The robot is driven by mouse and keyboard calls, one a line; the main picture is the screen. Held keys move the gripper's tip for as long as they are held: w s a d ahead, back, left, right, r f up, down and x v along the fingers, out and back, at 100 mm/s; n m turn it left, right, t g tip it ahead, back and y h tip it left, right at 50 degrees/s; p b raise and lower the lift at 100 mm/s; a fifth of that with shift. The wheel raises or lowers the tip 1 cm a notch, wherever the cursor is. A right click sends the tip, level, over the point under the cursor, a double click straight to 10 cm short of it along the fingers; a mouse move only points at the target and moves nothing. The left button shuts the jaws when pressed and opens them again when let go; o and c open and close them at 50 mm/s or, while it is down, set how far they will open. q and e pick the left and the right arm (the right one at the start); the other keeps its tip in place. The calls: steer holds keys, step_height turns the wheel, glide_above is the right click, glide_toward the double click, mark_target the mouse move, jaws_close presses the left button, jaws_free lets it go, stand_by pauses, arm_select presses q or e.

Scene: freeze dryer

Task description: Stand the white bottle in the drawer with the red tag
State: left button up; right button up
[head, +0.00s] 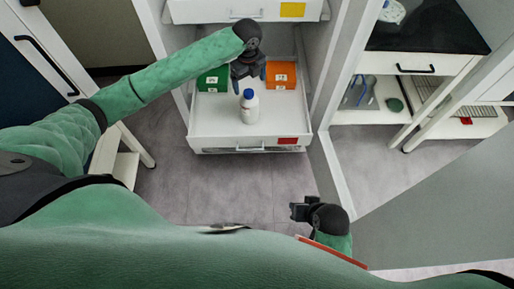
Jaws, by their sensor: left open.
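The white bottle (249,107) with a blue cap stands upright in the pulled-out lower drawer (218,129). The drawer's front carries a red tag (288,141). My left gripper (249,80) is open and hangs just behind and above the bottle's cap, pointing down; in this view I cannot tell whether it touches the cap. My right gripper (298,212) is low, in front of the drawer and to the right, away from the bottle; its fingers are too small and dark to read.
A green box (212,80) and an orange box (281,75) sit at the back of the same drawer. An upper drawer with a yellow tag (292,10) is above. A grey door panel (440,215) stands at the right. A bench with shelves (425,62) is beyond.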

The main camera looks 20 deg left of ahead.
arm_select(q)
steer(key=s+d+f+n+t+h, duration=0.1)
steer(key=s+d+f+n+h, duration=0.1)
steer(key=s+d+f+n, duration=0.5)
steer(key=s+d+f+n+t+h, duration=0.1)
steer(key=s+d+f+n+h, duration=0.15)
steer(key=s+d, duration=0.7)
steer(key=s+a+f+n+t, duration=0.1)
steer(key=s+a+n, duration=0.1)
steer(key=s+n, duration=0.4)
steer(key=s+a+f+n+t, duration=0.1)
steer(key=s+a+f+n, duration=0.1)
steer(key=s+n, duration=0.5)
steer(key=s, duration=0.5)
steer(key=shift+y, duration=0.35)
steer(key=shift+a+f+n, duration=0.1)
steer(key=shift+n, duration=0.15)
